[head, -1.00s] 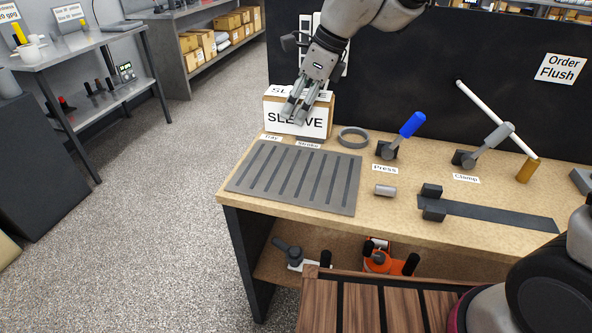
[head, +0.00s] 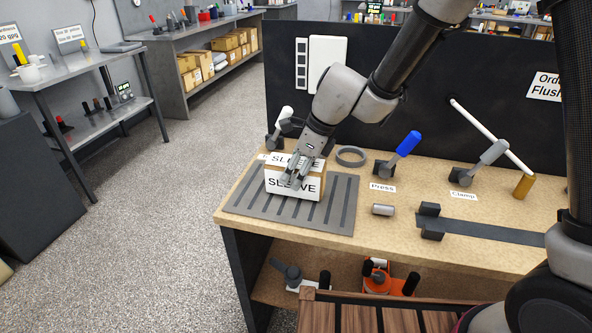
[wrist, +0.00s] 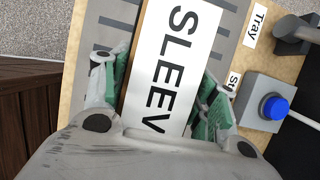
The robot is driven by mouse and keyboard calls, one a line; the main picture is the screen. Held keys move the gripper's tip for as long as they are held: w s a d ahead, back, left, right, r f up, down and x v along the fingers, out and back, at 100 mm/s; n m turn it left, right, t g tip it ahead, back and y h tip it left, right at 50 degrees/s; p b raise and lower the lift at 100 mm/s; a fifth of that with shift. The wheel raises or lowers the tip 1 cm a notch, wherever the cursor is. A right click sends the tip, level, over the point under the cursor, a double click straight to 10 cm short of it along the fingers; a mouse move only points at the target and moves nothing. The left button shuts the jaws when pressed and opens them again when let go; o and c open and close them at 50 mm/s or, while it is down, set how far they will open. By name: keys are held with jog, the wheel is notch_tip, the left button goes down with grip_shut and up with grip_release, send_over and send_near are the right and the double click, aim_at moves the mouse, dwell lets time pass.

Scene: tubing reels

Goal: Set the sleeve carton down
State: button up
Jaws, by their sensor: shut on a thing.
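The sleeve carton (head: 293,187) is a tan box with white "SLEEVE" labels on its top and front. My gripper (head: 304,172) reaches down over it from behind and is shut on it. In the wrist view the carton (wrist: 172,65) lies between the green finger pads (wrist: 165,100). The carton is over the grey slotted tray (head: 340,215), towards its back and middle. It looks upright. I cannot tell whether its base touches the tray. The tray (wrist: 108,35) also shows beside the carton in the wrist view.
A blue button on a grey box (wrist: 270,105) stands close to my gripper. A white-handled lever (head: 282,122) is behind the carton. A grey ring (head: 352,156), the blue-handled press (head: 400,152) and a metal cylinder (head: 383,210) stand to the right. The tray's front strip is clear.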

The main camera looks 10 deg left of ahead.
jog(key=shift+f, duration=0.15)
jog(key=o, duration=1.3)
jog(key=v, duration=1.2)
